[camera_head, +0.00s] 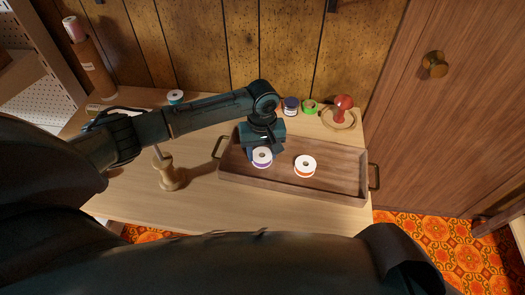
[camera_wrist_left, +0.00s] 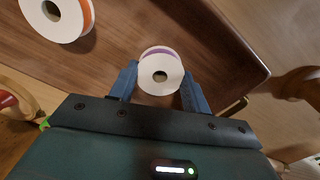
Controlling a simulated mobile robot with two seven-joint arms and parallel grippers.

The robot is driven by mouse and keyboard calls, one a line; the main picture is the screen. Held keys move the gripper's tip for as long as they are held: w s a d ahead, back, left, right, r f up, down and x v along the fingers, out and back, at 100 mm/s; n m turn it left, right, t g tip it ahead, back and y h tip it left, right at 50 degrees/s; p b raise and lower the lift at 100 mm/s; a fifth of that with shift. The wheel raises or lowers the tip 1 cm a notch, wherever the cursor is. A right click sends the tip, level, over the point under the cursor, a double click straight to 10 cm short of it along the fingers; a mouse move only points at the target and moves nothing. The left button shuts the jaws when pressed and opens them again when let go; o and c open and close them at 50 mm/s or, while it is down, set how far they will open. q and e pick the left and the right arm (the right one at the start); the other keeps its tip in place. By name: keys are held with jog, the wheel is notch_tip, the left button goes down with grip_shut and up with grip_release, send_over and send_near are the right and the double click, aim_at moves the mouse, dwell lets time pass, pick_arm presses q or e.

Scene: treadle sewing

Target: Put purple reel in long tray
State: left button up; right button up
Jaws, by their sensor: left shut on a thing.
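The purple reel (camera_head: 262,157), white-flanged with a purple band, is at the left end of the long wooden tray (camera_head: 345,187). My left gripper (camera_head: 263,150) is shut on it; in the left wrist view the reel (camera_wrist_left: 161,72) sits between the two blue fingers of the gripper (camera_wrist_left: 160,85). The reel is over the tray floor; I cannot tell whether it touches it. An orange reel (camera_head: 305,166) stands in the tray to the right, and also shows in the left wrist view (camera_wrist_left: 57,14). My right gripper is not in view.
Behind the tray stand a dark blue reel (camera_head: 290,106), a green reel (camera_head: 310,107) and a red-knobbed object (camera_head: 343,108) on a round base. A turned wooden stand (camera_head: 167,173) is left of the tray. A teal reel (camera_head: 175,97) stands at the back left.

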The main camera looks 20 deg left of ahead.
pick_arm(q)
jog(key=shift+f, duration=0.15)
jog(key=o, duration=1)
jog(key=shift+c, duration=0.2)
notch_tip(320, 180, up, 12)
jog(key=p, duration=0.1)
jog(key=shift+r, duration=0.2)
